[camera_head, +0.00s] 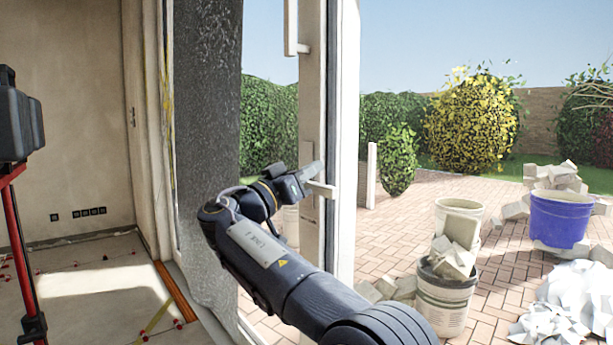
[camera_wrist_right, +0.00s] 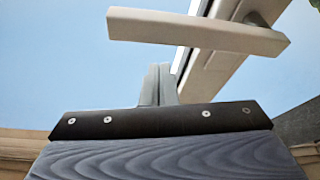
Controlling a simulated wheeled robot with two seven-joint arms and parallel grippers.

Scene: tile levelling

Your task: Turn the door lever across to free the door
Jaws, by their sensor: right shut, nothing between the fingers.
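My left gripper is not in view.
A red stand (camera_head: 28,255) with a black box is at far left. Outside are rubble buckets (camera_head: 446,300), a blue tub (camera_head: 559,220) and paving.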

